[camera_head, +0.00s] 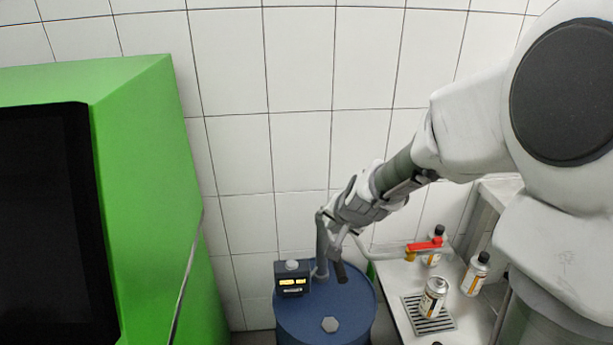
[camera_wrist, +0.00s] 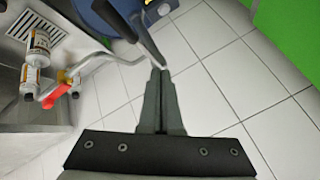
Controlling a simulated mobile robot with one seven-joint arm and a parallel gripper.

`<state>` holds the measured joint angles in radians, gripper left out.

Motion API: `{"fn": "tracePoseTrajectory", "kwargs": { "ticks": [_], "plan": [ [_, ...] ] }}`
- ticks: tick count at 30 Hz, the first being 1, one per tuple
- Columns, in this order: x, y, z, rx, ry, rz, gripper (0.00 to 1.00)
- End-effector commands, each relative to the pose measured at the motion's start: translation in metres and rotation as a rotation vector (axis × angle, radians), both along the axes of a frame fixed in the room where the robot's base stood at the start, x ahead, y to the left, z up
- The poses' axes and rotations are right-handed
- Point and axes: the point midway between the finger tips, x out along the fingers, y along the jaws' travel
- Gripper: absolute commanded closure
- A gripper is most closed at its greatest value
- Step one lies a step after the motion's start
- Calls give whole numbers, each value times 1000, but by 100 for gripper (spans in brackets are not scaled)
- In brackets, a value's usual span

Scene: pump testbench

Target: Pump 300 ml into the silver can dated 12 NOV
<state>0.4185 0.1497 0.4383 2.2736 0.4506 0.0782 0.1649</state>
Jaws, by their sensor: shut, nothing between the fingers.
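A silver can (camera_head: 433,297) with a white and orange label stands upright on a drain grate (camera_head: 447,325); its date is too small to read. The lever also shows in the wrist view (camera_wrist: 146,38). My gripper (camera_head: 336,246) is above the drum, close to the lever. Its fingers (camera_wrist: 160,72) are shut and empty, tips near the lever's end; contact is unclear.
A spout with a red valve handle (camera_head: 424,244) reaches over the light bench right of the drum. Black-capped bottles (camera_head: 476,274) stand on the bench. A tall green cabinet (camera_head: 155,190) fills the left. Tiled floor (camera_wrist: 210,90) is clear below my gripper.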

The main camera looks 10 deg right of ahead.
Motion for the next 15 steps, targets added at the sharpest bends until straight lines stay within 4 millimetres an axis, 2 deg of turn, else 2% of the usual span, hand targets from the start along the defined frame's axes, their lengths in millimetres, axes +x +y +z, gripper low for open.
{"fn": "tracePoseTrajectory", "kwargs": {
  "ticks": [6, 15],
  "plan": [
    [15, -16, -3, 28, -19, -67, 100],
    [17, -17, -4, 30, -24, -74, 100]
  ]
}}
